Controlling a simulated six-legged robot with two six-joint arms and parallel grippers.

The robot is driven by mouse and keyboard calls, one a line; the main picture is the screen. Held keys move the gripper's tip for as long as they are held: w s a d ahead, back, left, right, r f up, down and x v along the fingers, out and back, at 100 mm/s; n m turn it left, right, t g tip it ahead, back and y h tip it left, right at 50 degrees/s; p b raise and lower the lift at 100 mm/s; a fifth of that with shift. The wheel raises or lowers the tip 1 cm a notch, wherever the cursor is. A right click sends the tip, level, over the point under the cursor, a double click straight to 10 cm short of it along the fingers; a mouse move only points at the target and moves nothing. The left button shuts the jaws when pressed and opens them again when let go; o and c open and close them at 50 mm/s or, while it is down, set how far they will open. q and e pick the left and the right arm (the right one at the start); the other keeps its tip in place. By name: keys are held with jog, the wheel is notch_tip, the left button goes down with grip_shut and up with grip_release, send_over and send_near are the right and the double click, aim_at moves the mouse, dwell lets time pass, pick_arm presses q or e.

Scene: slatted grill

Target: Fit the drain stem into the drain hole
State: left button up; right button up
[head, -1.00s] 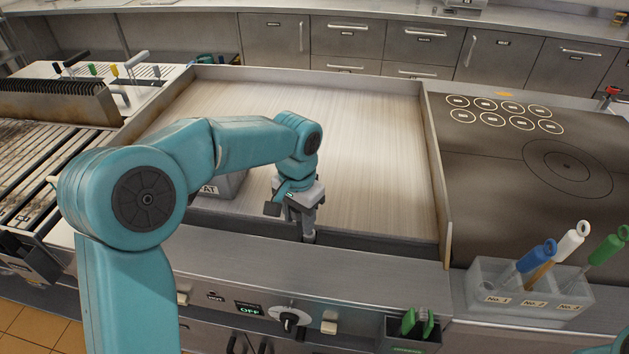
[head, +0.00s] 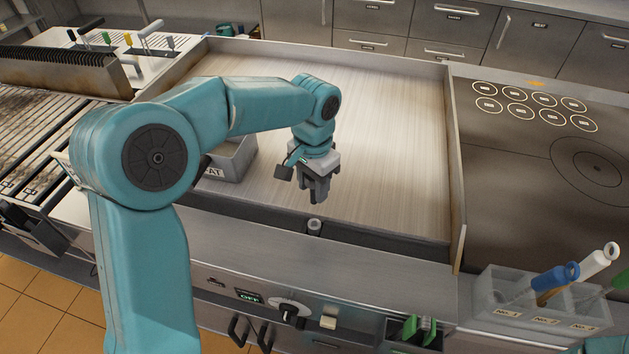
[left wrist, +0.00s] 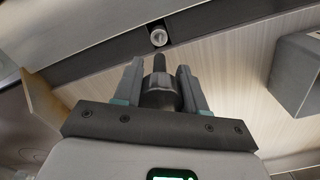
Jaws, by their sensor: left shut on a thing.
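My left gripper (head: 316,197) is over the front part of the griddle plate, just behind the trough. In the left wrist view my left gripper (left wrist: 160,82) is shut on the dark drain stem (left wrist: 159,92), whose thin rod points away from the jaws. The drain hole (left wrist: 158,37) shows as a light round fitting in the dark trough, beyond the rod's tip and apart from it in the picture. In the head view the drain hole (head: 314,226) sits in the trough just below the gripper. The stem is hard to make out there. My right gripper is out of view.
A grey box (head: 230,160) stands on the griddle plate (head: 380,120), left of the gripper. Raised walls edge the plate. A holder with several handled tools (head: 535,312) stands at the lower right. The plate right of the gripper is clear.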

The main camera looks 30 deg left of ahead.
aim_at(314, 203)
pick_arm(q)
jog(key=shift+d+f+b, duration=0.2)
jog(key=shift+f+b, duration=0.15)
jog(key=shift+f, duration=0.2)
jog(key=shift+f+b, duration=0.3)
jog(key=shift+f, duration=0.05)
notch_tip(314, 203, down, 4)
jog(key=b, duration=0.3)
jog(key=shift+f, duration=0.2)
jog(key=shift+a+f+b, duration=0.15)
jog(key=shift+f+b, duration=0.2)
jog(key=shift+f, duration=0.05)
jog(key=shift+f+b, duration=1.25)
jog(key=shift+f, duration=0.65)
